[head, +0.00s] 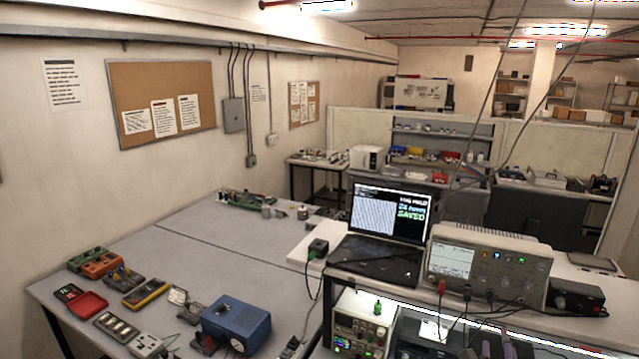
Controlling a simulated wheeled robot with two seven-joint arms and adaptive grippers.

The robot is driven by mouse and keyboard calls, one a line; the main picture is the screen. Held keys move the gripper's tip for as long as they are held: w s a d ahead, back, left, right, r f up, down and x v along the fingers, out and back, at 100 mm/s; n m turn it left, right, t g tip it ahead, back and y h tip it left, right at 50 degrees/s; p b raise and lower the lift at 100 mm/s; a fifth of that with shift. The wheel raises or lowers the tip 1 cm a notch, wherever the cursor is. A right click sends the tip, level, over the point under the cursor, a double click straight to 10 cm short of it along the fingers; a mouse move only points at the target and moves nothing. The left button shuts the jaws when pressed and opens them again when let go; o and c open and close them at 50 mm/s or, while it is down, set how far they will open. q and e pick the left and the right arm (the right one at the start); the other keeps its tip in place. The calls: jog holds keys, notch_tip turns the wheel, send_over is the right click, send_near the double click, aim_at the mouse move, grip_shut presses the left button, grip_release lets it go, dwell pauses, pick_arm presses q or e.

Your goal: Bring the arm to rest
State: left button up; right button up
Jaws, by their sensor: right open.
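My right gripper (490,348) shows only in part at the bottom edge, right of centre, as dark and grey finger parts in front of the bench. It is open, and I see nothing held in it. The rest of it is cut off by the frame. My left gripper is not in view. Small metal cylinders (303,213) stand on the far part of the grey table (200,245), well away from my right gripper.
A laptop (385,225) and an oscilloscope (485,268) stand on the raised bench at right, with cables hanging. A power supply (360,325) sits below. A blue device (236,323) and several meters lie at front left. The table's middle is clear.

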jog(key=a+f+n+g+y, duration=0.25)
jog(key=a+f, duration=0.25)
jog(key=f, duration=0.5)
jog(key=a+f+n+g+y, duration=0.2)
jog(key=a+f+n+y, duration=0.15)
jog(key=f, duration=0.55)
jog(key=a+f+n+g+y, duration=0.2)
jog(key=a+f+n, duration=0.25)
jog(key=f, duration=0.55)
jog(key=s+a+f+n+g+y, duration=0.4)
jog(key=s+a+f+n+g, duration=0.55)
jog(key=s+a+f, duration=0.8)
pick_arm(q)
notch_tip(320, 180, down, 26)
jog(key=b, duration=2.6)
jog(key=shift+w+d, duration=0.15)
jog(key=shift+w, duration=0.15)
pick_arm(e)
notch_tip(320, 180, down, 25)
jog(key=n, duration=0.1)
jog(key=shift+a+r+t, duration=0.2)
jog(key=shift+a+t, duration=0.05)
jog(key=shift+t, duration=0.15)
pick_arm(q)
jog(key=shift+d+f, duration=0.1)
pick_arm(e)
jog(key=shift+d, duration=0.1)
